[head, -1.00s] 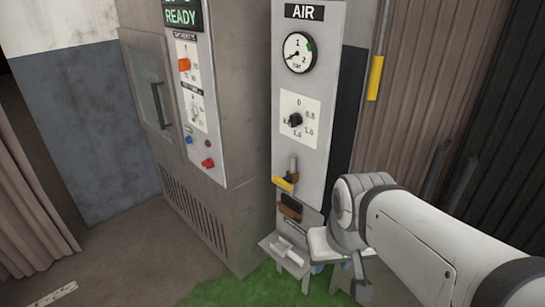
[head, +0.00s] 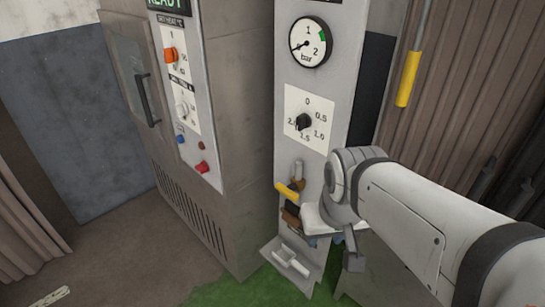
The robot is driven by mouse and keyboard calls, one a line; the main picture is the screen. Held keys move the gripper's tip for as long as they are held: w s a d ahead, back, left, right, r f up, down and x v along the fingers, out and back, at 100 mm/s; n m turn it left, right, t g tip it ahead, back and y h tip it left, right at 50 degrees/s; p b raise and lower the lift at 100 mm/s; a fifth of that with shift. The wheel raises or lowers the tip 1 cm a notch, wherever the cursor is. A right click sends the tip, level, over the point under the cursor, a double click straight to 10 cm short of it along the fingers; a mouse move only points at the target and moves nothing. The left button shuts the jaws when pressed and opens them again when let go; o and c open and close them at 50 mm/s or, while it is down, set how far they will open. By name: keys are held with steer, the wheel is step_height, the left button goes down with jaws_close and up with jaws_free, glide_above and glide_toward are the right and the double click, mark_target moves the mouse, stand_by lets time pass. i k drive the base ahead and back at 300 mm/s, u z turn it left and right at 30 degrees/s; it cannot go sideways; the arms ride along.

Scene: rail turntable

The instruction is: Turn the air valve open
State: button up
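The air valve has a yellow lever (head: 288,190) on a brass body low on the grey air panel (head: 321,175). The lever lies across the short vertical pipe, tilting slightly down to the right. The round pressure gauge (head: 311,42) above has its needle at the lower left, by the low end of the scale. The end of my arm is just right of the valve and apart from the lever in the picture. A dark grey part hangs below my wrist; I cannot tell whether it belongs to my gripper. My fingers cannot be made out.
A black knob (head: 303,122) with a numbered dial sits between gauge and valve. A bracket with a white handle-like piece (head: 290,261) is below. A grey cabinet (head: 228,150) stands left. A yellow handle (head: 408,78) is on a pipe at right.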

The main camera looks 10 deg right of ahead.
mark_target(288, 191)
steer(key=k, duration=1.25)
steer(key=z, duration=0.1)
steer(key=i, duration=1.85)
steer(key=u, duration=0.7)
